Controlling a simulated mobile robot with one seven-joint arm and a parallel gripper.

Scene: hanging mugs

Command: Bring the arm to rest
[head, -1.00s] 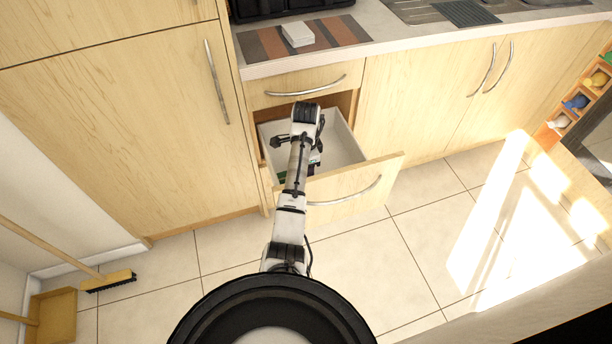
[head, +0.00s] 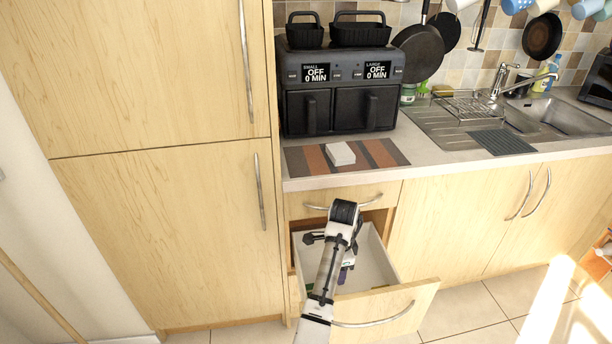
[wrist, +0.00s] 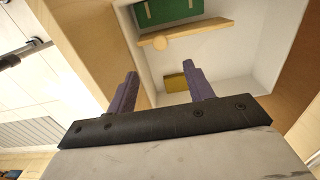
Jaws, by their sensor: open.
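My arm (head: 327,268) reaches forward from the bottom of the head view to the open drawer. My gripper (wrist: 162,82) shows in the wrist view with its two purple fingers wide apart and nothing between them. In the head view the gripper is mostly hidden behind my arm, at or above the drawer (head: 372,262). The wrist view shows the drawer's white inside beyond the fingers. A green item (wrist: 168,10), a wooden piece with a round knob (wrist: 185,34) and a small yellow item (wrist: 176,82) are in there.
The drawer front (head: 385,308) sticks out below a closed upper drawer (head: 300,205). A black air fryer (head: 338,90), a striped mat (head: 380,152) with a white block (head: 340,153), and a sink (head: 560,115) are on the counter. A tall cupboard (head: 160,230) stands left.

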